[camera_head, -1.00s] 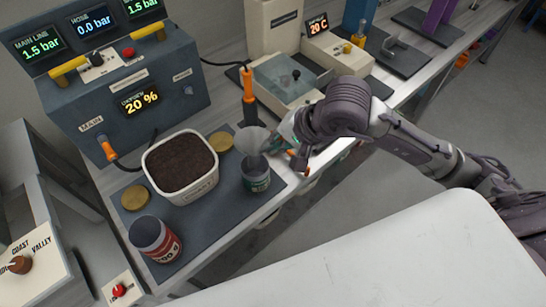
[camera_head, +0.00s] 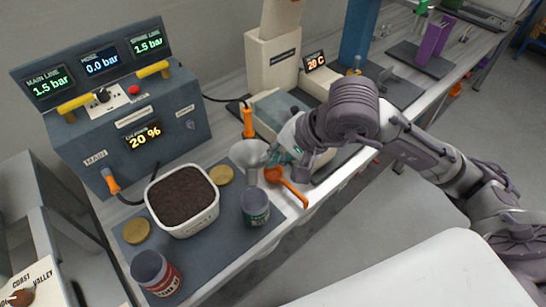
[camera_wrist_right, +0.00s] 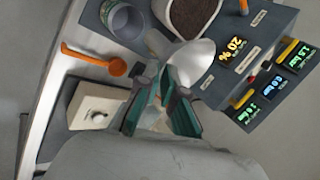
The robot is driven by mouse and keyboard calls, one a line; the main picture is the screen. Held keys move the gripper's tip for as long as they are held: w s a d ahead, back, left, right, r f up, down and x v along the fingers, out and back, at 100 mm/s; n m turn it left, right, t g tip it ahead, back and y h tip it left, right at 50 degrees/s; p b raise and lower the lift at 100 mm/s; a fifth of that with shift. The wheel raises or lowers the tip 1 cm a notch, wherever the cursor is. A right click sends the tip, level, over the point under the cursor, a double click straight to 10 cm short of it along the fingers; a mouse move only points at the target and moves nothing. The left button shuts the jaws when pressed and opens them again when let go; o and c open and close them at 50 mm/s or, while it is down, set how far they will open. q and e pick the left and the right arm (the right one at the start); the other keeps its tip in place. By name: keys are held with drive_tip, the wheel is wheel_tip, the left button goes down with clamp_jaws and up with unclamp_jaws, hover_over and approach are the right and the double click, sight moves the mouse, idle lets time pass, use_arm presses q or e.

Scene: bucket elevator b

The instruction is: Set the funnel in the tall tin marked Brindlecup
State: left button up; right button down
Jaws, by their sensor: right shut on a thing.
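The pale grey funnel (camera_head: 249,152) is in my right gripper (camera_head: 271,154), held by its side with the wide end up. In the right wrist view the funnel (camera_wrist_right: 192,62) sits at the fingertips (camera_wrist_right: 165,82). A grey tin with a green label (camera_head: 255,208) stands open on the dark mat, in front of the funnel and apart from it in the picture. Its open mouth (camera_wrist_right: 122,20) shows in the wrist view. A second tin with a red label (camera_head: 157,274) stands at the mat's near left corner. Neither label's name is readable. My left gripper is not in view.
A square white tub of dark grounds (camera_head: 182,202) stands left of the green-labelled tin. Gold lids (camera_head: 136,229) lie on the mat. An orange scoop (camera_head: 286,185) lies right of the funnel near the bench edge. A control panel (camera_head: 130,120) stands behind.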

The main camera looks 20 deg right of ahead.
drive_tip(key=shift+r+p, duration=0.8)
drive_tip(key=shift+r, duration=0.95)
